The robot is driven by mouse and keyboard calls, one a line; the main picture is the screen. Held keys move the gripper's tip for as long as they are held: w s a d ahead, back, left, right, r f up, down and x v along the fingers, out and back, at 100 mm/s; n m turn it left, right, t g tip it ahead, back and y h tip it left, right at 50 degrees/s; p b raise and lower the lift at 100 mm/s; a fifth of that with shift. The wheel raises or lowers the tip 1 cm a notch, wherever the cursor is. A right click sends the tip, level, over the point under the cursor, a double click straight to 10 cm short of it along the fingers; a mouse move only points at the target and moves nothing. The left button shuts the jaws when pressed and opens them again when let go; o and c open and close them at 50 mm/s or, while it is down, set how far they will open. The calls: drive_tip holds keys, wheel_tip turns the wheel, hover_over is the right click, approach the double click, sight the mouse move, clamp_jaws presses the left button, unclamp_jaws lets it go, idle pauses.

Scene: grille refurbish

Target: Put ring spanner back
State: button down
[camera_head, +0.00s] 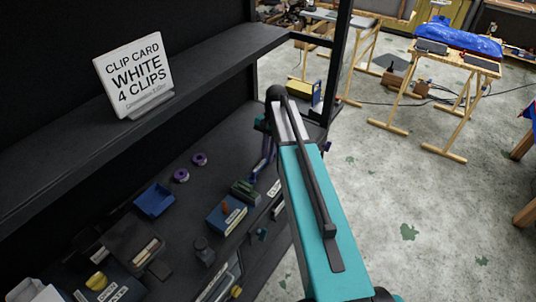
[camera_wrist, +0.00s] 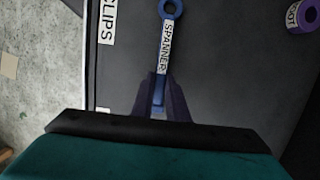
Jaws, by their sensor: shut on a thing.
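The ring spanner is blue, and its ring end (camera_wrist: 170,9) shows at the top of the wrist view. A white label (camera_wrist: 165,47) reading "SPANNER" lies along its handle; I cannot tell whether the label is on the handle. My gripper (camera_wrist: 160,82) has its two dark purple fingers shut on the handle's near end. The spanner is over the dark shelf surface (camera_wrist: 230,75); I cannot tell whether it touches it. In the head view my gripper (camera_head: 263,168) is low over the right part of the lower shelf, partly hidden by my arm.
A label (camera_wrist: 106,22) reading "CLIPS" is left of the spanner, by the shelf edge. A purple ring-shaped item (camera_wrist: 302,17) is at right. A green box (camera_head: 244,190), a blue box (camera_head: 226,215) and a blue tray (camera_head: 154,200) stand on the lower shelf. A white card (camera_head: 135,75) stands above.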

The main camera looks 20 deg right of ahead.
drive_tip(key=c, duration=1.7)
unclamp_jaws()
drive_tip(key=shift+o, duration=0.2)
drive_tip(key=b+v, duration=0.4)
drive_tip(key=v, duration=0.9)
drive_tip(key=shift+r, duration=0.4)
